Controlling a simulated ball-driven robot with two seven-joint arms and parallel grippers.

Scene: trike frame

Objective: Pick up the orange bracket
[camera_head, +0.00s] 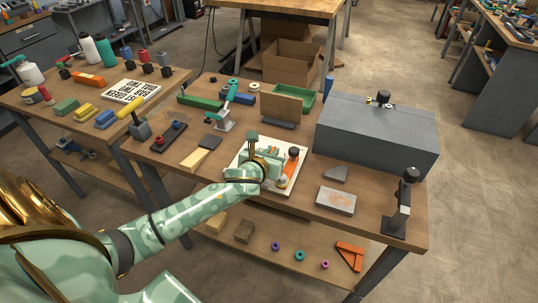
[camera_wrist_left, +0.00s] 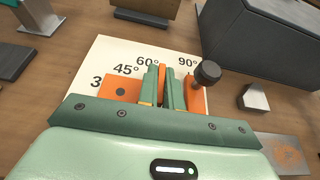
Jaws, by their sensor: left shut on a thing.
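An orange bracket (camera_wrist_left: 122,89) lies on a white board (camera_wrist_left: 98,62) printed with black angle marks such as 45°, 60° and 90°. My left gripper (camera_wrist_left: 162,80) is shut on an upright orange part of it, with the green fingers on either side. More orange shows right of the fingers, beside a black knob (camera_wrist_left: 207,73). In the head view my left gripper (camera_head: 266,168) is low over the white board (camera_head: 240,155) and hides much of the bracket (camera_head: 291,167). I cannot tell whether the bracket touches the board. My right gripper is not in view.
A grey box (camera_head: 375,135) stands behind at the right. A black clamp-like stand (camera_head: 402,205) is at the right front edge. A grey plate (camera_head: 336,200) lies right of the board. Another orange triangular piece (camera_head: 350,254) is on the lower shelf.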

